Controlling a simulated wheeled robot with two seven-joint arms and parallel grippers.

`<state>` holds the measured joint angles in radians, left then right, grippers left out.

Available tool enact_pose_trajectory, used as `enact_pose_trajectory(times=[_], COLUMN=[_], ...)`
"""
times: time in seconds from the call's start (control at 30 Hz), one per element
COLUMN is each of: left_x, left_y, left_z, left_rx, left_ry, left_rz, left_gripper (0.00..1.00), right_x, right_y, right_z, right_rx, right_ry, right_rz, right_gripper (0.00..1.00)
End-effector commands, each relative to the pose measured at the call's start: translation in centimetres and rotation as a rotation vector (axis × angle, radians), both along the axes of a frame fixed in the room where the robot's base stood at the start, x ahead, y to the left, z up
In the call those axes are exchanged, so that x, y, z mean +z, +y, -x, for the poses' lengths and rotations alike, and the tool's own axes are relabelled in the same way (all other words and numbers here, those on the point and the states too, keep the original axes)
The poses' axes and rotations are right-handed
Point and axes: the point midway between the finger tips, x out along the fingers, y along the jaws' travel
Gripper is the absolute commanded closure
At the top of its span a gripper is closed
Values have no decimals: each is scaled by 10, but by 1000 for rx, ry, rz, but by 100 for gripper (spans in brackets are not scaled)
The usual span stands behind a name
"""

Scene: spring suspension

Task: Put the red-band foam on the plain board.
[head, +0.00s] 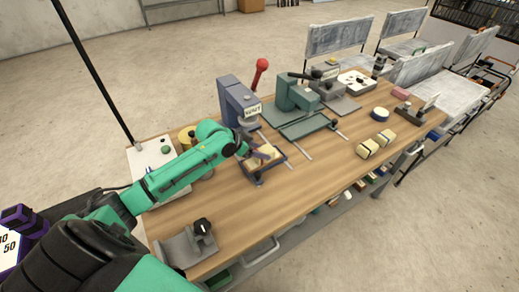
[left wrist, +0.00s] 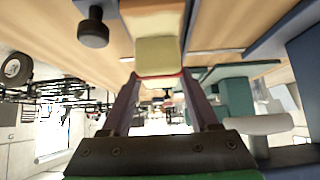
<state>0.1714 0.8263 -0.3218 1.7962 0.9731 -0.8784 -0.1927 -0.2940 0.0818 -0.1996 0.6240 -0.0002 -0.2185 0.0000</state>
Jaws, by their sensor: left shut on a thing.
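My left gripper (head: 263,156) is at the blue press, over its low blue-edged tray (head: 262,173). In the left wrist view its fingers (left wrist: 158,88) are shut on a pale yellow foam block (left wrist: 157,56), with a thin red band (left wrist: 160,74) showing at its near edge. In the head view the block is small and partly hidden by the fingers. I cannot tell whether it touches the tray. A white board (head: 139,158) lies at the table's left end, partly behind my arm; I cannot tell whether it is the plain one. My right gripper is not in view.
The blue press (head: 238,103) with a red-knobbed lever (head: 261,66) stands right behind the gripper. A green press (head: 296,92) is beside it. Two dark-banded foam blocks (head: 376,143) lie to the right. A grey bracket (head: 187,246) stands at the front left. The middle front is clear.

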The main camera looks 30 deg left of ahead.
Motion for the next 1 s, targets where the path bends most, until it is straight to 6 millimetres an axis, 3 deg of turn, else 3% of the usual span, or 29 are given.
enact_pose_trajectory(times=[0.1,0.13,0.2,0.63,1.0], left_x=[1,1,1,9,67], left_y=[0,0,0,6,33], left_z=[0,0,0,7,58], left_rx=[-1,0,0,2,-3], left_ry=[-1,-1,-1,1,4], left_rz=[0,1,1,0,-3], left_gripper=[100,28,9,9,9], right_x=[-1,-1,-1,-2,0], right_y=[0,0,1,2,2], right_z=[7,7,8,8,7], right_rx=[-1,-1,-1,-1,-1], right_ry=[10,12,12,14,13], right_rz=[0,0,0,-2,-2], right_gripper=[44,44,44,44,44])
